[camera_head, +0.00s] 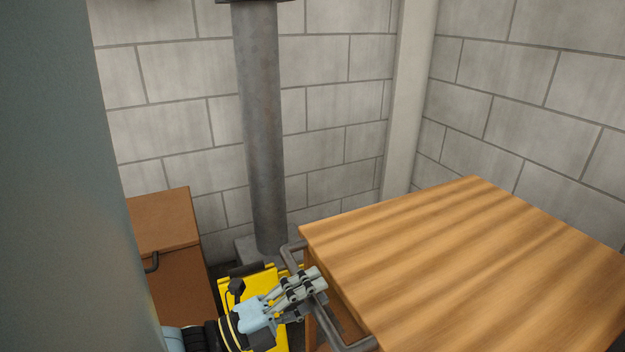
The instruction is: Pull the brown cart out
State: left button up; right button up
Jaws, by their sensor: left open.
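The brown cart (470,265) has a striped wooden top and fills the lower right. A grey bar handle (347,335) runs along its left side. My left gripper (314,284) is open at the middle of this handle and overlaps it in the picture. I cannot tell whether the fingers are around the bar or only above it. The gripper hides the middle part of the handle. The cart's lower part is mostly out of the frame. My right gripper is not in view.
A brown cabinet (165,222) with a dark handle stands at the left. A yellow object (262,285) is on the floor between cabinet and cart. A grey column (262,130) stands behind it. Block walls (330,100) close off the back and right. A grey surface covers the left edge.

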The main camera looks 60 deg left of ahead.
pick_arm(q)
jog(key=v, duration=1.2)
dwell(0.3)
